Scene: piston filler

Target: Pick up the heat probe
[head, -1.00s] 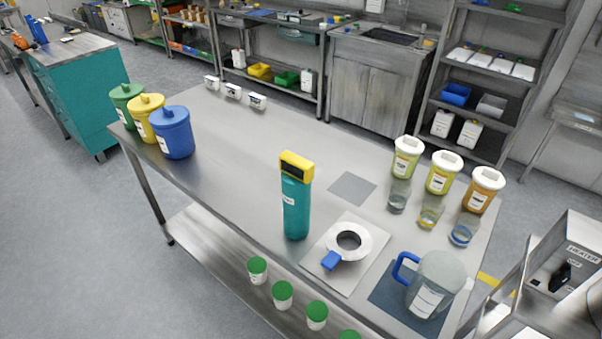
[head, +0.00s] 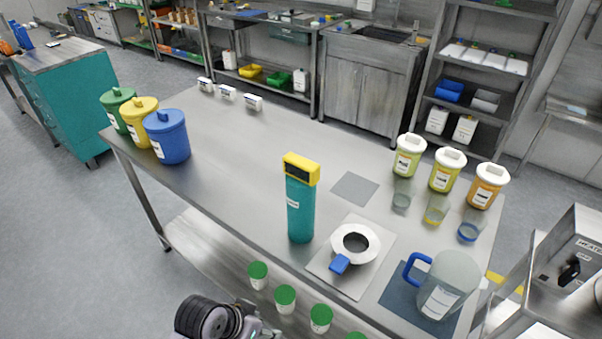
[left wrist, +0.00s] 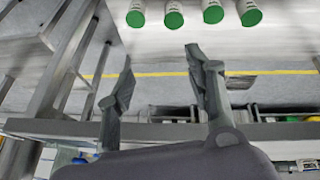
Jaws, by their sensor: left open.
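The heat probe appears to be the teal upright body with a yellow head and dark display (head: 300,205), standing on the steel table in the head view. My left arm enters at the bottom edge of the head view, in front of the table and lower left of the probe; its fingers are mostly cut off there. In the left wrist view my left gripper (left wrist: 161,62) has its two fingers spread with nothing between them. The probe does not show in that view. My right gripper is out of view.
A white ring with a blue handle (head: 356,241) sits on a plate right of the probe. A blue-handled jug (head: 447,283) stands farther right. The table (head: 235,165) is clear left of the probe.

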